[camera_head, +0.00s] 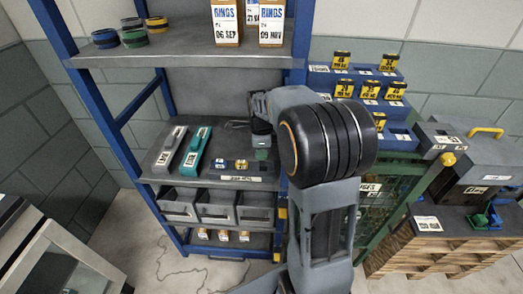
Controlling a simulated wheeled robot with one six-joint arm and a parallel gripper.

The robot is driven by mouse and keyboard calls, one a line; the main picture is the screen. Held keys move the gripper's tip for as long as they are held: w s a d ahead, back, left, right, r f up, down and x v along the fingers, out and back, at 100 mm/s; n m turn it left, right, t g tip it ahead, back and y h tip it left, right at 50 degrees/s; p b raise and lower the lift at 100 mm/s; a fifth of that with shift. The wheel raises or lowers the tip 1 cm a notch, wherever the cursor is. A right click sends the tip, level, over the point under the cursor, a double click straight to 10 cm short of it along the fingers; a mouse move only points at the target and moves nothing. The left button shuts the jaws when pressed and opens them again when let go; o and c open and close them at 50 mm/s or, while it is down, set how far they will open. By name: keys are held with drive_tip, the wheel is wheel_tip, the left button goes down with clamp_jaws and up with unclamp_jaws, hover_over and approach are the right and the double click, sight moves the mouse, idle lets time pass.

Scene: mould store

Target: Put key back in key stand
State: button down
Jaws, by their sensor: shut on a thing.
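My gripper (262,142) is over the middle shelf of the blue-framed rack, near its right post. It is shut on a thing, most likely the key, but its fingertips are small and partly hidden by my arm. A thin grey bent shape (236,124) shows just left of the gripper; I cannot tell whether it is held. A small green piece (262,155) is right below the gripper; I cannot tell whether they touch. Small blue (220,162) and yellow (241,164) pieces sit to its left. I cannot make out for certain which thing is the key stand.
Grey (170,148) and teal (196,150) long holders lie left on the same shelf. The upper shelf (180,48) is overhead, with boxes and rings. Grey bins (217,212) are below. A blue stepped stand (318,78) with yellow labelled pieces is at right, beside a grey machine (482,165).

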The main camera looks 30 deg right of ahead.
drive_tip(key=shift+d+m, duration=0.3)
drive_tip(key=shift+d+f+b, duration=0.1)
drive_tip(key=shift+f+b, duration=1.25)
drive_tip(key=shift+r+p, duration=0.15)
drive_tip(key=shift+p, duration=0.2)
drive_tip(key=shift+r+p, duration=0.2)
drive_tip(key=shift+p, duration=0.5)
drive_tip(key=shift+w+p, duration=0.1)
drive_tip(key=shift+p, duration=0.95)
drive_tip(key=shift+f+p, duration=0.15)
drive_tip(key=shift+p, duration=0.15)
drive_tip(key=shift+f, duration=0.35)
